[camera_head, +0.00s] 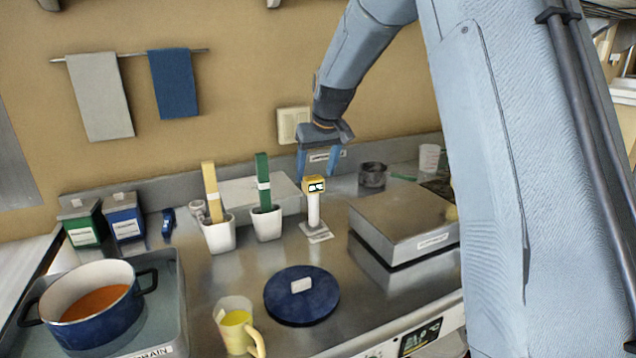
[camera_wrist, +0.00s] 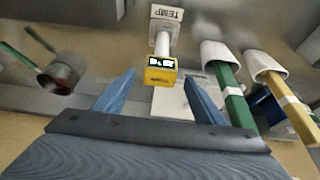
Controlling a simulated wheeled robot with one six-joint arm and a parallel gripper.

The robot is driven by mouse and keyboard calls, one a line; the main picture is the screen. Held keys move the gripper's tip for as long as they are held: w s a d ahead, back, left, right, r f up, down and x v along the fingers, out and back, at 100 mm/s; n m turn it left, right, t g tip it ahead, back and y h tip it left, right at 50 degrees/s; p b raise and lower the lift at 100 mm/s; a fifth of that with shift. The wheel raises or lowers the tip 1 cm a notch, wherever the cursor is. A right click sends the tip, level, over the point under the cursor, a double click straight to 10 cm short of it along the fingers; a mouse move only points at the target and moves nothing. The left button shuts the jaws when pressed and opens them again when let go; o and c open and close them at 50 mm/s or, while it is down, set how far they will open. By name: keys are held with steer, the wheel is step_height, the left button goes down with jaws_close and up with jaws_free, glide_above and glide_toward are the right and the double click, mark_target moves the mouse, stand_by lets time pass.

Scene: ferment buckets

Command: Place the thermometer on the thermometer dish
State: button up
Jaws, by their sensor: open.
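The thermometer (camera_head: 314,188) has a yellow head with a small display and a white stem. It stands upright at a small pale plate (camera_head: 317,233), which looks like the thermometer dish. In the wrist view the thermometer's yellow head (camera_wrist: 160,74) faces me, and the dish (camera_wrist: 166,14) carries a "TEMP" label beyond the stem. Whether the stem's foot touches the dish is hard to tell. My gripper (camera_head: 319,163) is open and empty, behind and above the head in the head view. In the wrist view its fingers (camera_wrist: 160,88) lie apart on either side of the yellow head.
Left of the thermometer, white cups hold a green-handled tool (camera_head: 263,180) and a yellow-handled one (camera_head: 211,190). A metal box (camera_head: 405,218) stands right, a dark cup (camera_head: 372,174) behind it. A blue lid (camera_head: 302,305) and yellow mug (camera_head: 235,328) are in front.

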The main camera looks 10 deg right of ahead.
steer(key=a+b+v, duration=0.1)
steer(key=v, duration=0.5)
steer(key=s+f+g, duration=0.1)
steer(key=s+f, duration=0.5)
steer(key=s, duration=0.5)
steer(key=s+f+m+g, duration=0.1)
steer(key=s+f, duration=0.6)
steer(key=s, duration=0.5)
steer(key=s+f+m+g+h, duration=0.1)
steer(key=s+f, duration=0.6)
steer(key=s, duration=0.5)
steer(key=shift+s+a+g, duration=0.15)
steer(key=shift+a+g, duration=0.05)
steer(key=shift+g, duration=0.1)
steer(key=shift+w+d, duration=0.3)
steer(key=shift+d, duration=0.05)
steer(key=shift+s+d+r, duration=0.1)
steer(key=shift+s+d, duration=0.1)
steer(key=shift+s, duration=0.05)
steer(key=shift+s+a+r, duration=0.1)
steer(key=shift+s+a, duration=0.1)
steer(key=shift+a, duration=0.2)
steer(key=shift+d, duration=0.1)
steer(key=shift+s, duration=0.1)
